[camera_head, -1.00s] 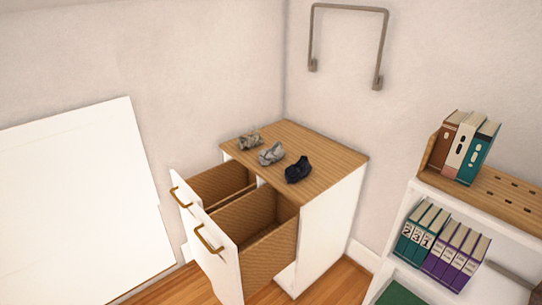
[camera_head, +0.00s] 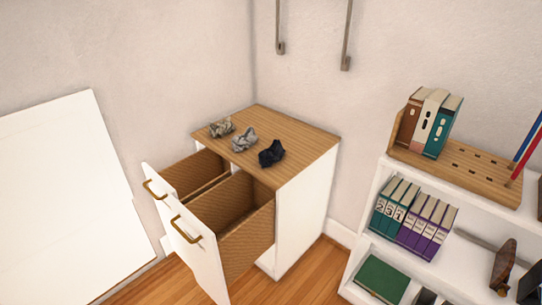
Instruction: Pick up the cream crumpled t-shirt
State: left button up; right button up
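Three small crumpled cloths lie in a row on the wooden top of a white cabinet (camera_head: 302,136). A light grey crumpled cloth (camera_head: 243,140) lies in the middle. All three are apart from my arms. Neither of my grippers shows in the head view.
Two drawers of the cabinet stand open toward the front left, with the larger drawer front (camera_head: 190,250) and brass handles sticking out. A white shelf (camera_head: 445,262) with books and binders stands at the right. A white panel (camera_head: 65,200) leans on the left wall. Some wooden floor (camera_head: 305,280) is clear.

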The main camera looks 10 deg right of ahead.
aim_at(222, 128)
jog(key=z, duration=0.45)
jog(key=i+j+z, duration=0.1)
jog(key=j+z, duration=0.25)
jog(key=i+j+z, duration=0.1)
jog(key=j+z, duration=0.65)
jog(key=j, duration=0.2)
